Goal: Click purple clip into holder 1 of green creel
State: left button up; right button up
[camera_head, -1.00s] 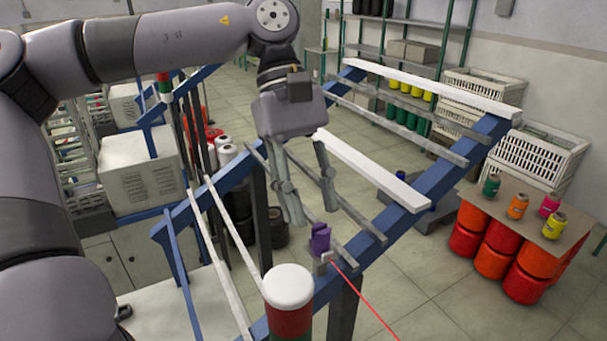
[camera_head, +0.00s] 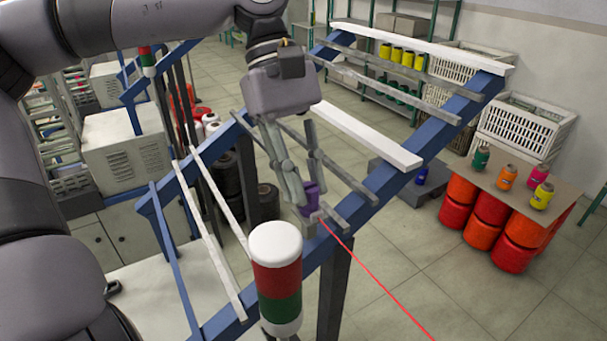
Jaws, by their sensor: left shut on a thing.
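The purple clip (camera_head: 311,196) is at the front end of a blue slanted frame (camera_head: 385,183) with grey and white rails. It is upright at a small light grey holder (camera_head: 313,217); whether it is fully seated cannot be told. A red thread (camera_head: 375,272) runs from beside the holder to the lower right. My left gripper (camera_head: 308,199) comes down from above, its fingers shut on the clip and partly covering it. No green creel frame can be made out; the visible frame is blue. My right gripper is not in view.
A post with white, red and green bands (camera_head: 276,281) stands in front of the clip. White rails (camera_head: 370,136) cross the frame behind. A table (camera_head: 520,190) with coloured bobbins is at right, near white crates (camera_head: 525,125). The floor at lower right is clear.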

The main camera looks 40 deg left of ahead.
pick_arm(q)
grip_shut()
notch_tip(320, 180, up, 5)
jog(key=p, duration=0.3)
jog(key=shift+f, duration=0.2)
jog(key=shift+f, duration=0.1)
